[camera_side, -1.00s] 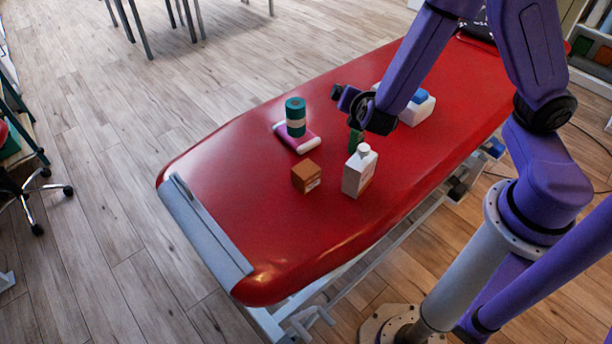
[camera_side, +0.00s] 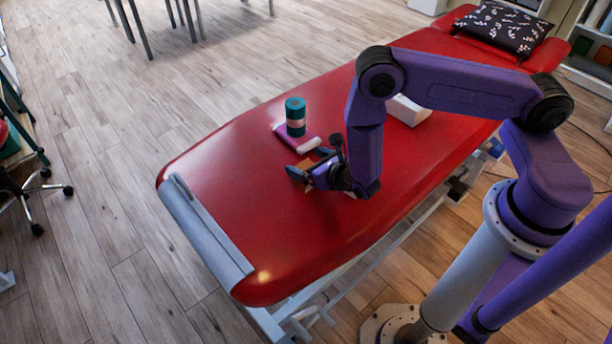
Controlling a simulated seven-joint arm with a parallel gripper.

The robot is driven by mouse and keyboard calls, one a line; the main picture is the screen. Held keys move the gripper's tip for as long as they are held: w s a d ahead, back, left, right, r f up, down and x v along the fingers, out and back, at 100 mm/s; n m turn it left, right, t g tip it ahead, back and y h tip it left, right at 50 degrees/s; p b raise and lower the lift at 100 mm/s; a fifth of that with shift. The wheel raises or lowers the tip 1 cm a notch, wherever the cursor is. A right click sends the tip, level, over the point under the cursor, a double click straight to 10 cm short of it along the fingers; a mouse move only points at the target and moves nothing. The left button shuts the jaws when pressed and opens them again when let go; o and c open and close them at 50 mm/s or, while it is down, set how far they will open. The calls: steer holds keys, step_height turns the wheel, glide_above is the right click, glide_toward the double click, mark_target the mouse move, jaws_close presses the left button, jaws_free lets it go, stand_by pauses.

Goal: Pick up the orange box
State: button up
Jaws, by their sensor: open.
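The orange box (camera_side: 304,164) sits on the red treatment table, mostly hidden behind my gripper; only small orange-brown parts show. My gripper (camera_side: 308,164) is open, low over the table, with its fingers pointing left at the box. One finger shows in front of the box and the other at its upper right. I cannot tell whether the fingers touch it.
A white box (camera_side: 409,110) is behind my arm. The white bottle is hidden by my arm. The red table (camera_side: 230,215) is clear at the left and front.

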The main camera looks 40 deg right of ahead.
steer(key=shift+f, duration=1.15)
step_height(320, 180, down, 2)
steer(key=shift+f, duration=0.2)
steer(key=shift+x, duration=1)
steer(key=shift+w, duration=0.45)
steer(key=c, duration=1.1)
